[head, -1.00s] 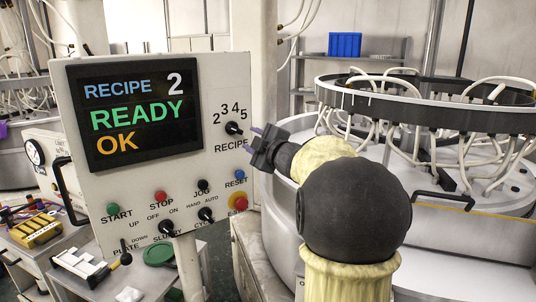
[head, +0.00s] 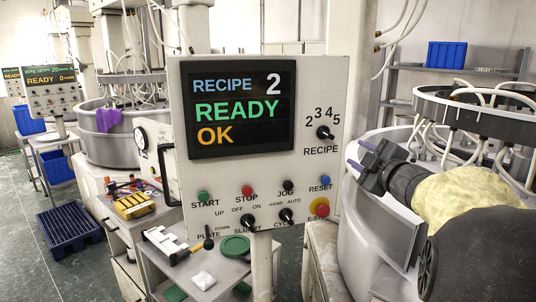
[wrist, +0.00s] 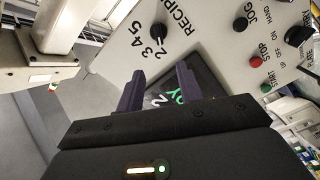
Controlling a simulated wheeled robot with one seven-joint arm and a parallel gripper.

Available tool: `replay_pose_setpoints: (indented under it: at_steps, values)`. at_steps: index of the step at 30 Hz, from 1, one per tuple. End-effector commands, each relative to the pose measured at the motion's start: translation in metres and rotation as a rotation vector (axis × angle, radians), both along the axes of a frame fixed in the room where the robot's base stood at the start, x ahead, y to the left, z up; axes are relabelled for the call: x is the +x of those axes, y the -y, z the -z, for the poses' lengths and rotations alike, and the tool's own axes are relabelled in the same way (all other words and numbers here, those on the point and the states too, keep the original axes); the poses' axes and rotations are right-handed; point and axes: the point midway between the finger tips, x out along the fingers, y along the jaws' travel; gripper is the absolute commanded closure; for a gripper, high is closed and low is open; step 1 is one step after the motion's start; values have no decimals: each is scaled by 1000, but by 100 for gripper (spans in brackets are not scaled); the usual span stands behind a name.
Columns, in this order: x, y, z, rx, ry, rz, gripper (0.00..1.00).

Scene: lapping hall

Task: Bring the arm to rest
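My gripper (head: 361,156) is to the right of the control panel (head: 330,80) in the head view, with my arm reaching in from the lower right. In the wrist view its two dark fingers (wrist: 159,85) stand apart with nothing between them. The panel's screen (head: 241,150) reads RECIPE 2, READY, OK. The recipe knob (head: 324,132) is on the panel's right side, a little left of the fingertips in the picture. It also shows in the wrist view (wrist: 157,39), ahead of the fingers. The fingers look clear of the panel.
A large lapping machine ring (head: 440,104) with white hoses stands at the right, close behind my arm. Below the panel, a small table (head: 233,275) holds a green disc and a few parts. A dark blue crate (head: 70,228) is on the floor at left, with open floor around it.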

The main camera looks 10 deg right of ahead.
Motion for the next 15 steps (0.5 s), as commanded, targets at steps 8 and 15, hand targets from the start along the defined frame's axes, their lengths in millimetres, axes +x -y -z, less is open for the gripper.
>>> replay_pose_setpoints:
  at_steps: [8,15]
  values:
    - [12,-23,57,222,-120,127,64]
    - [-18,-81,183,559,-466,360,64]
